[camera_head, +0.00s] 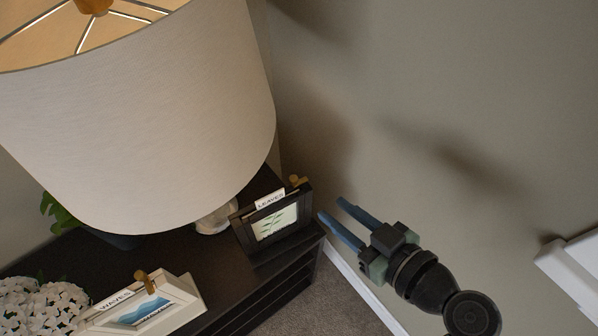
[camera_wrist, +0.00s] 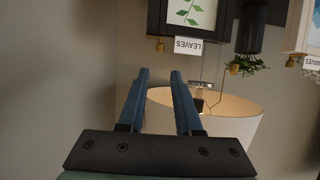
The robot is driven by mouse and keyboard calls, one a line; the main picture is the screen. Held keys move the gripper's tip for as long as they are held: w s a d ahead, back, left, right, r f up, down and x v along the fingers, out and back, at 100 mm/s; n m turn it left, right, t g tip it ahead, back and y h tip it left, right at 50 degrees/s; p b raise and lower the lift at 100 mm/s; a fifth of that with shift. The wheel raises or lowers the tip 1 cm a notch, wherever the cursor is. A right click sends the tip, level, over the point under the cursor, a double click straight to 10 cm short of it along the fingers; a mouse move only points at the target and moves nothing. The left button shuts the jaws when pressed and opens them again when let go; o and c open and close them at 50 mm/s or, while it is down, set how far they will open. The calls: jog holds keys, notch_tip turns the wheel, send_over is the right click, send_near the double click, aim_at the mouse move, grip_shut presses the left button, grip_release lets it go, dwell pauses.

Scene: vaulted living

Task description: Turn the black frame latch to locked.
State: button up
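The black frame (camera_head: 242,235) stands upright on the dark cabinet, with a leaf picture and a "LEAVES" label on its top edge. Its small brass latch (camera_head: 297,181) is at the top right corner. In the wrist view the black frame (camera_wrist: 228,20) is upside down at the top, with its latch (camera_wrist: 160,46) left of the label. The latch's turned position is too small to tell. My gripper (camera_head: 330,208) is right of the black frame, apart from it. In the wrist view my gripper (camera_wrist: 160,72) is open and empty, its blue fingers pointing toward the latch.
A large lampshade (camera_head: 140,120) hangs over the cabinet (camera_head: 170,255) at left. A white "WAVES" frame (camera_head: 185,300) with its own brass latch (camera_head: 147,282) stands in front, near white flowers (camera_head: 40,305). The wall (camera_head: 450,90) is behind; white trim (camera_head: 575,265) is at right.

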aim_at(295, 179)
jog(key=p+x, duration=0.1)
jog(key=x, duration=1.1)
grip_shut()
